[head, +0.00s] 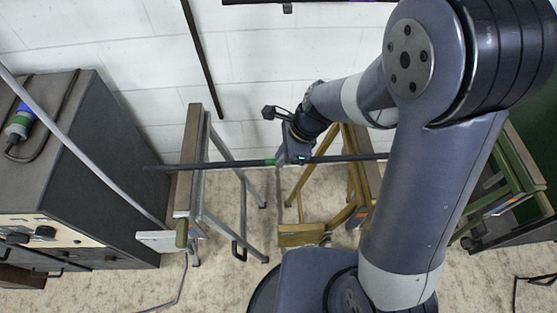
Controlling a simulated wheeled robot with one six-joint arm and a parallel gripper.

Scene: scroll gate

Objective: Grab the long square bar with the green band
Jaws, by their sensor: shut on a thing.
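The long dark square bar (225,165) lies roughly level across the scene in the head view. Its green band (270,162) shows just left of my gripper. The bar passes over a left trestle (187,185) and a right trestle (370,172); its left end sticks out past the left one. My gripper (284,160) is shut on the bar just right of the green band. The gripper hides a short stretch of the bar, and my arm hides its right end. I cannot tell whether the bar touches the trestle tops.
A dark cabinet (95,150) with a blue-green plug on top stands at the left. A grey cable or rod (85,150) runs diagonally in front of it. A thin dark pole (203,60) leans on the white block wall (270,55). Bare floor (225,275) shows in front.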

